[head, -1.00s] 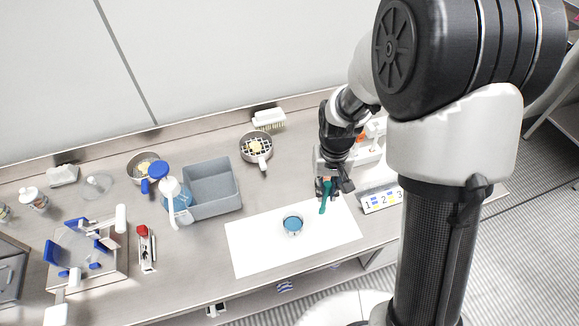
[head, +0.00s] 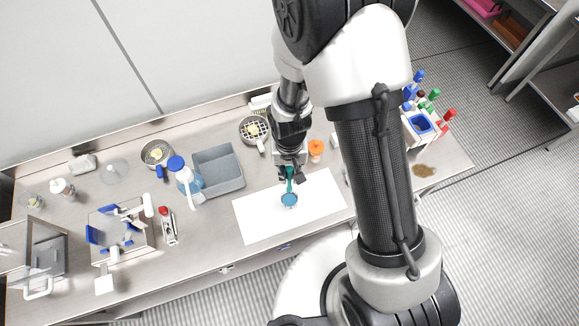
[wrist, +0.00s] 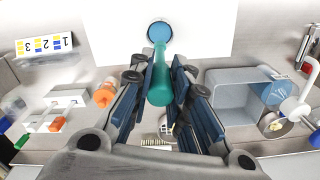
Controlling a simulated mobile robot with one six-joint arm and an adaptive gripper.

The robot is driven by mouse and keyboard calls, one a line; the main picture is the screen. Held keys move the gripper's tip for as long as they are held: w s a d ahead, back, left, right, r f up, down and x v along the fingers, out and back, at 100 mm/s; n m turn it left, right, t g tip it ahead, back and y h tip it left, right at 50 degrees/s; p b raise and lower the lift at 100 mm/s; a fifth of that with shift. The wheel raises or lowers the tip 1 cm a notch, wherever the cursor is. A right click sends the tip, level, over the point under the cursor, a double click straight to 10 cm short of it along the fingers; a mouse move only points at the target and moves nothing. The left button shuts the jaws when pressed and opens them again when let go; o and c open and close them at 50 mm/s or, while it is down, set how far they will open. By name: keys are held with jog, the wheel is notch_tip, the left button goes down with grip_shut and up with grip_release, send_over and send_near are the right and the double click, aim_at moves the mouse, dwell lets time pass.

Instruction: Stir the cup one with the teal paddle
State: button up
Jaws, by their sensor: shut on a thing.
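My gripper (head: 289,173) is shut on the teal paddle (head: 290,184), which points down toward the cup. The cup (head: 289,201) is small and round with blue contents and stands on a white mat (head: 256,222). In the wrist view, the paddle (wrist: 161,85) sits between the fingers of my gripper (wrist: 160,72). Its far end overlaps the near rim of the cup (wrist: 160,31); whether it is inside the cup or just above it I cannot tell.
A grey bin (head: 217,170) and a blue-capped bottle (head: 188,180) stand left of the mat. A strainer (head: 254,130) lies behind, and an orange-topped item (head: 316,149) is right of my gripper. In the wrist view, a card numbered 1 2 3 (wrist: 44,45) is at left.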

aim_at(289, 188)
jog(key=shift+f+b, duration=4.75)
jog(key=shift+f, duration=1.25)
